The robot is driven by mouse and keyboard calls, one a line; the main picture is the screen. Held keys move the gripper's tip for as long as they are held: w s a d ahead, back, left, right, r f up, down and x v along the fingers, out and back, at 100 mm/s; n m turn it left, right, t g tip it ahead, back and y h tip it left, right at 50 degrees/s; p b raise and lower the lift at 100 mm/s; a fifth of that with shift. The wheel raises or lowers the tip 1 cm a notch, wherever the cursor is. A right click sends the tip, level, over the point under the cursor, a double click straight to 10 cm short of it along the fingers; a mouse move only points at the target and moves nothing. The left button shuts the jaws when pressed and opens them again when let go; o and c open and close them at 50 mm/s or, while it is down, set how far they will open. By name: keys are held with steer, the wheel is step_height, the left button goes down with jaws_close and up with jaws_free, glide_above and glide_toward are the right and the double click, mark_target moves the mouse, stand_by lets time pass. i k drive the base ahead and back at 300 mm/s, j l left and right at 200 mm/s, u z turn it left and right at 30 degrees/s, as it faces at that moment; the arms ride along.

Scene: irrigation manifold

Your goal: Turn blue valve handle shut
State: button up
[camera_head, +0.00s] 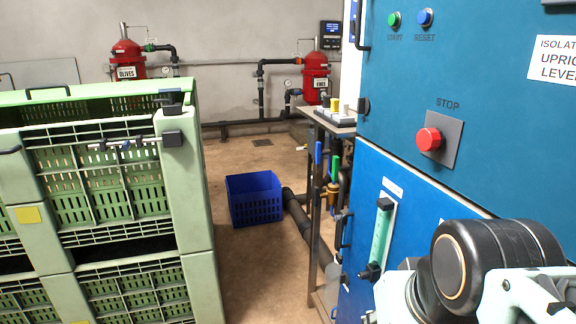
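The blue valve handle (318,153) is a narrow upright lever on the pipework beside the metal stand, in the middle of the camera_head view. A green handle (335,168) stands upright just to its right and slightly lower. A brass-coloured fitting (331,190) shows below them. The stand and the blue cabinet partly hide the pipes, and I cannot make out the valve body of the blue handle clearly. My arm shows at the bottom right, well apart from the handles. My gripper is not in view.
A blue cabinet (459,63) with a red stop button (429,139) fills the right. Green crates (188,200) fill the left. A blue basket (254,198) and dark pipe (297,215) lie on the floor between. Bare floor (258,275) is free in front of them.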

mark_target(318, 146)
steer(key=u, duration=0.15)
steer(key=k, duration=0.35)
steer(key=i+j, duration=0.3)
steer(key=i, duration=0.2)
steer(key=i+j, duration=0.25)
steer(key=i, duration=0.25)
steer(key=i+j, duration=0.3)
steer(key=i, duration=0.2)
steer(key=i+j, duration=0.25)
steer(key=i, duration=0.3)
steer(key=l+z, duration=0.2)
steer(key=i, duration=0.05)
